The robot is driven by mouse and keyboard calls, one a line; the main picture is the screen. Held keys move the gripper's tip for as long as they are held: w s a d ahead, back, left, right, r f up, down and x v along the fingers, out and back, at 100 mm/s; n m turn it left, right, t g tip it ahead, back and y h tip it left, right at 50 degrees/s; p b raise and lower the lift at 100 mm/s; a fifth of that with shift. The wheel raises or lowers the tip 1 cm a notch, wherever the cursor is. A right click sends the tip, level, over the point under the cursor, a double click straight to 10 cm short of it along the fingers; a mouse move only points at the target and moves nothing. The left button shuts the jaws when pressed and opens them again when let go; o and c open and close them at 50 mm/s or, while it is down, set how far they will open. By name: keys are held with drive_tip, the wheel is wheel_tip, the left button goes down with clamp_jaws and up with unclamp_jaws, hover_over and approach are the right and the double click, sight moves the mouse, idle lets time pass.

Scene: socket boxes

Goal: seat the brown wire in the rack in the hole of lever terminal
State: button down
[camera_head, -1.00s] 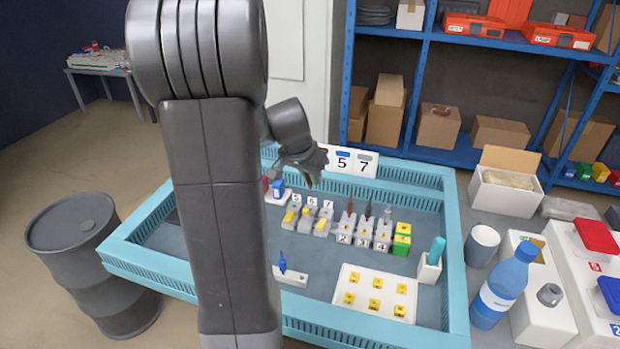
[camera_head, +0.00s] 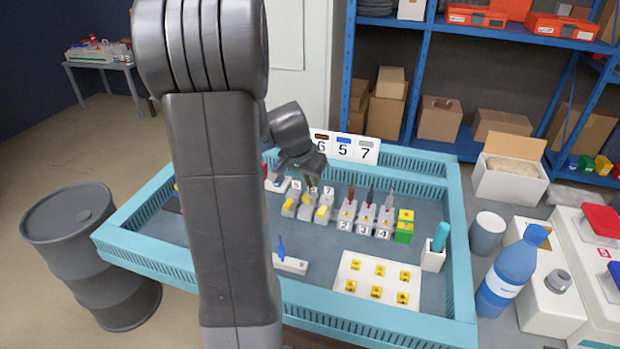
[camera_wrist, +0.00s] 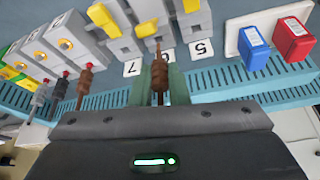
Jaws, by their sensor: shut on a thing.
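My gripper (camera_wrist: 159,84) is shut on a brown wire (camera_wrist: 159,72). Its green fingers stand on either side of the wire in the wrist view. The wire's thin tip points at the grey lever terminal marked 6 (camera_wrist: 153,12), which has a yellow lever. I cannot tell whether the tip is inside the hole. Terminals 7 (camera_wrist: 117,46) and 5 (camera_wrist: 196,22) stand on either side. In the head view, my gripper (camera_head: 311,180) is just above the lever terminals (camera_head: 306,205), partly behind my arm.
To the right, grey blocks (camera_head: 366,222) bear several upright wires. A sign (camera_head: 345,147) stands behind, its 6 under a brown mark. Blue (camera_wrist: 254,47) and red (camera_wrist: 292,40) blocks sit near terminal 5. A white plate (camera_head: 365,288) lies in front.

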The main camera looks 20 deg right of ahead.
drive_tip(key=shift+f+b, duration=0.8)
drive_tip(key=shift+b, duration=0.1)
idle(1.0)
drive_tip(key=shift+s+f, duration=0.1)
drive_tip(key=shift+f, duration=0.15)
idle(0.4)
drive_tip(key=c, duration=1.7)
unclamp_jaws()
drive_tip(key=o, duration=0.4)
drive_tip(key=shift+s+d, duration=0.1)
drive_tip(key=shift+s, duration=0.05)
drive_tip(key=shift+a, duration=0.3)
